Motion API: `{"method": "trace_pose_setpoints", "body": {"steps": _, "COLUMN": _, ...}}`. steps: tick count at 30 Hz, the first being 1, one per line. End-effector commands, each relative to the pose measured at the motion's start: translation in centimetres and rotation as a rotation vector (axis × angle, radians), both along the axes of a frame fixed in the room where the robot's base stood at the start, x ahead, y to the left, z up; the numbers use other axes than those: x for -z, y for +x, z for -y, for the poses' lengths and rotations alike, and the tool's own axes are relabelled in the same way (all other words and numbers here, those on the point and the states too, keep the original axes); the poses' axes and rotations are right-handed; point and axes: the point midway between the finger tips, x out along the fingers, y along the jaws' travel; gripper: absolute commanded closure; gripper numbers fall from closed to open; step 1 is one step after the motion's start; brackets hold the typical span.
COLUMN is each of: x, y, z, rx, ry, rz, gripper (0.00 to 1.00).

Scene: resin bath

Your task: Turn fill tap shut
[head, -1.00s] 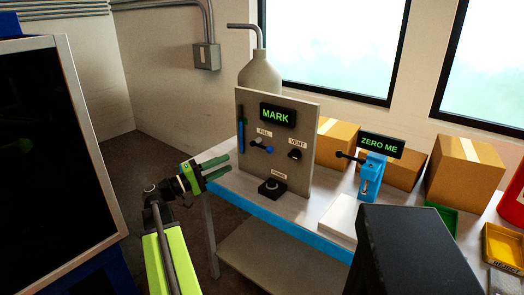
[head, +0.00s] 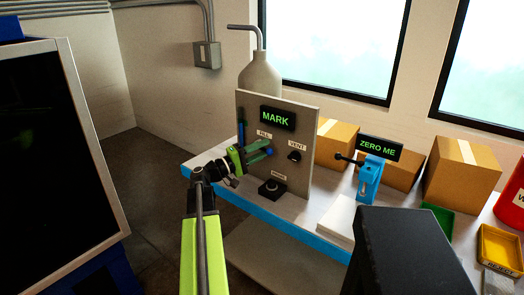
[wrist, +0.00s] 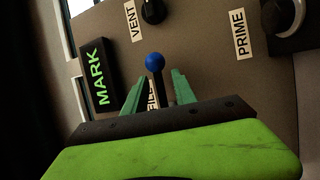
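The fill tap's blue ball knob (head: 269,152) shows at my fingertips, in front of the grey panel (head: 305,120). In the wrist view the blue ball (wrist: 154,62) sits on a black lever (wrist: 158,84). My gripper (head: 260,151) is at the tap under the FILL label (head: 265,134). In the wrist view my gripper (wrist: 158,90) is open, with one green finger on each side of the lever and gaps between. The lever's base and most of the FILL label are hidden there. The display reads MARK (head: 277,117) in green.
The VENT knob (head: 294,156) is right of the tap, and the black PRIME knob (head: 271,188) is below it. A blue clamp (head: 370,178) with a ZERO ME display (head: 379,148) stands farther right. Cardboard boxes (head: 462,175) line the wall.

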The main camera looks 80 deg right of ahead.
Motion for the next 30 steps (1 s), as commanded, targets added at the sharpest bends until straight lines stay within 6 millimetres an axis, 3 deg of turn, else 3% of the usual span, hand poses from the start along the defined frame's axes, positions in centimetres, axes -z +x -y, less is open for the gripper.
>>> {"method": "trace_pose_setpoints", "body": {"steps": 2, "x": 0.01, "y": 0.00, "z": -0.01, "rx": 0.000, "ry": 0.000, "rz": 0.000, "gripper": 0.70}}
{"method": "trace_pose_setpoints", "body": {"steps": 9, "x": 0.01, "y": -0.02, "z": -0.02, "rx": 0.001, "ry": 0.000, "rz": 0.000, "gripper": 1.00}}
{"method": "trace_pose_setpoints", "body": {"steps": 30, "x": 0.01, "y": -0.09, "z": -0.03, "rx": 0.002, "ry": 0.000, "rz": 0.000, "gripper": 1.00}}
